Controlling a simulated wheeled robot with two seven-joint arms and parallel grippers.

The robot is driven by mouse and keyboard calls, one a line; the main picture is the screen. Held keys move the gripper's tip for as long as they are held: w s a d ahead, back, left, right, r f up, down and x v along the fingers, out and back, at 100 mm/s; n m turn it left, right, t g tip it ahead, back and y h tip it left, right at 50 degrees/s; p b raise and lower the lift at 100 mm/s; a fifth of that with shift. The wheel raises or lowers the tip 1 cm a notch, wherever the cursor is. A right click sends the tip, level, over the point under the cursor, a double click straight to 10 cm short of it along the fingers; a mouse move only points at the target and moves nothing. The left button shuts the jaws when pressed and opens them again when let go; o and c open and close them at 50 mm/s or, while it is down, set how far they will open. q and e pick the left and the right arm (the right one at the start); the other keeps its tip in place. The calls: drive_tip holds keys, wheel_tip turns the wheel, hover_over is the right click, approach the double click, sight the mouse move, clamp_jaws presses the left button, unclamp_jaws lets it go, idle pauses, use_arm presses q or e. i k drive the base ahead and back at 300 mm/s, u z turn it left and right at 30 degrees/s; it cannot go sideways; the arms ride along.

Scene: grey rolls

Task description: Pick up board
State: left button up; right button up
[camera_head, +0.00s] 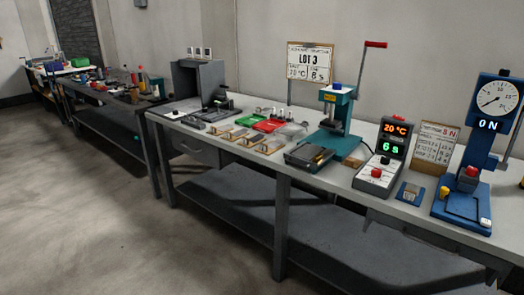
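Neither of my grippers shows in the head view. A small flat blue board-like piece (410,193) lies on the grey workbench (350,187) at the right, between the display box and the blue gauge press. Several small tan-framed flat pieces (233,134) lie in rows near the middle of the bench. A dark tray (309,158) holds brownish items too small to make out. Which of these is the task's board, I cannot tell.
A teal press (339,115) with a red-handled lever, a display box (381,160) and a blue gauge press (473,170) stand on the bench. A LOT 3 sign (309,62) stands behind. Red (268,125) and green trays lie mid-bench. The floor in front is clear.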

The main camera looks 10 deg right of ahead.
sight(267, 148)
drive_tip(key=u, duration=0.05)
drive_tip(key=i, duration=0.85)
drive_tip(key=z, duration=0.05)
